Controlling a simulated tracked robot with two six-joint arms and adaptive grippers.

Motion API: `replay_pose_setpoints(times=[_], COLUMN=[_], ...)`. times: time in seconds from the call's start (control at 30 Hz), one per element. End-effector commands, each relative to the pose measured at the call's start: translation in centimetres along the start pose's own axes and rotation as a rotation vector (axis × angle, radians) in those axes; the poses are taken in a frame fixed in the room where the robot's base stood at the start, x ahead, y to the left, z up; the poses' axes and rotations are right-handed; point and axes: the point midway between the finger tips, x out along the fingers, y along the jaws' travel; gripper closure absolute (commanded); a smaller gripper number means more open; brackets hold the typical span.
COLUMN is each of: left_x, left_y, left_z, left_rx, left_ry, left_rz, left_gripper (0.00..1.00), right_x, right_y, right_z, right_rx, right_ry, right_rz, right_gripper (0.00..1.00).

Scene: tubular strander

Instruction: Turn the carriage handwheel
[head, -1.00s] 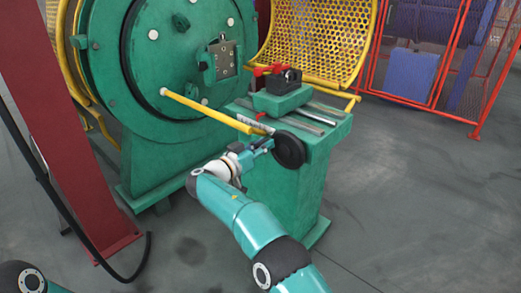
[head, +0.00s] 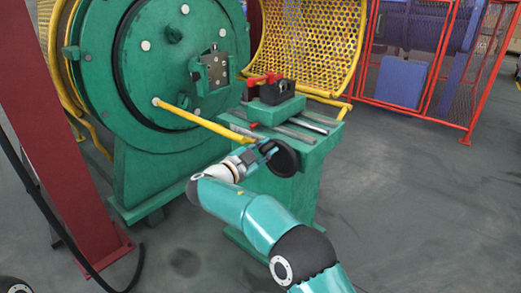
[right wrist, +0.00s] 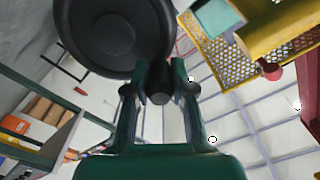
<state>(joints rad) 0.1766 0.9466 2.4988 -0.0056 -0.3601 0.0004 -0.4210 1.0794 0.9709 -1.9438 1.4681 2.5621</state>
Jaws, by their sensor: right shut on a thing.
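The carriage handwheel (head: 284,160) is a black disc on the front of the green bench (head: 312,165). My right gripper (head: 267,150) is at its upper left side in the head view. In the right wrist view the wheel (right wrist: 112,32) fills the upper left, and a dark handle knob (right wrist: 160,78) at its rim sits between the fingertips (right wrist: 159,88). The right gripper is shut on this knob. The carriage (head: 275,107), a green block with a black top, sits on the bench rails. My left gripper is out of view.
A yellow bar (head: 205,121) runs from the big green disc (head: 165,60) to the bench, just above my right gripper. A yellow perforated guard (head: 305,45) and a red fence (head: 415,75) stand behind. The floor (head: 420,220) on the right is clear.

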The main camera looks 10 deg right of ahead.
Motion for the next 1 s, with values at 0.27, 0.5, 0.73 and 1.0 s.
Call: replay_pose_setpoints(times=[0.27,0.5,0.73,1.0], left_x=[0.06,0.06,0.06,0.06], left_y=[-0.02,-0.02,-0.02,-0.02], left_z=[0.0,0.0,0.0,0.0], left_rx=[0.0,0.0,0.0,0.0], left_ry=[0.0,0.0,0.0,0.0], left_rz=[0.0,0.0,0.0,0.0], left_gripper=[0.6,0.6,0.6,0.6], right_x=[0.04,0.03,0.0,-0.02], right_y=[1.14,1.42,1.47,1.44], right_z=[-0.23,-0.43,-0.42,-0.35], right_rx=[0.171,0.245,0.261,0.26], right_ry=[-0.005,-0.006,-0.008,-0.01], right_rz=[0.01,0.009,0.008,0.008], right_gripper=[1.0,1.0,1.0,0.75])
